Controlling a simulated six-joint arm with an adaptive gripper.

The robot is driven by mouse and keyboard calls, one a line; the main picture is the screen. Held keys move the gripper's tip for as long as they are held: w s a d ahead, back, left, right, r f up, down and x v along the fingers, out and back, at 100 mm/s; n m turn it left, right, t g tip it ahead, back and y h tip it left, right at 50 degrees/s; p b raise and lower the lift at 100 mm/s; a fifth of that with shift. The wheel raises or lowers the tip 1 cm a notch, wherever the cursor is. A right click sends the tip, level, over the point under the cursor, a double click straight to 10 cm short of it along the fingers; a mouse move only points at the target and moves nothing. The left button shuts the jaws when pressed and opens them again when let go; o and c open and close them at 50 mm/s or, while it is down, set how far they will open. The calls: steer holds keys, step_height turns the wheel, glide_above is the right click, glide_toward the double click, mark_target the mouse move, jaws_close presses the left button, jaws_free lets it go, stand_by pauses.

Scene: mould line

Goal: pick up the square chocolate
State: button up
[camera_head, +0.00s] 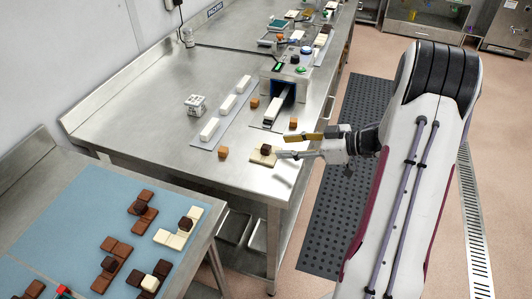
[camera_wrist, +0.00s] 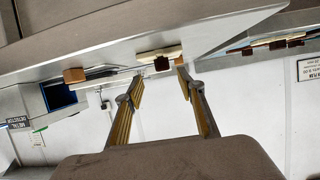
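A small dark brown square chocolate (camera_head: 266,149) sits on a cream-coloured tablet (camera_head: 257,158) near the front edge of the steel table. My gripper (camera_head: 284,146) is open and empty just to the right of it, its fingers pointing left. In the wrist view the dark square (camera_wrist: 161,64) lies beyond my fingertips, between the lines of the two spread fingers, with the cream tablet (camera_wrist: 148,54) behind it. Whether a fingertip touches the tablet cannot be told. Other dark squares lie on tablets on the blue mat (camera_head: 85,210), such as one (camera_head: 185,224) on a cream tablet.
Orange-brown cubes (camera_head: 223,152) stand around the tablet on the steel table (camera_head: 180,145). A metal detector (camera_head: 285,90) with a dark opening stands behind. White bars (camera_head: 210,129) lie in a row, with a white lattice block (camera_head: 196,104) to their left. The table's near left area is clear.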

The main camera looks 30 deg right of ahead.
mark_target(271, 148)
steer(key=shift+s+a+x, duration=0.1)
steer(key=shift+x, duration=0.85)
steer(key=shift+s+a+x, duration=0.1)
steer(key=shift+a+x, duration=0.05)
steer(key=shift+x, duration=0.75)
steer(key=shift+w+a+f, duration=0.3)
steer(key=shift+w+a, duration=0.1)
steer(key=shift+w, duration=0.1)
steer(key=shift+c, duration=0.4)
jaws_close()
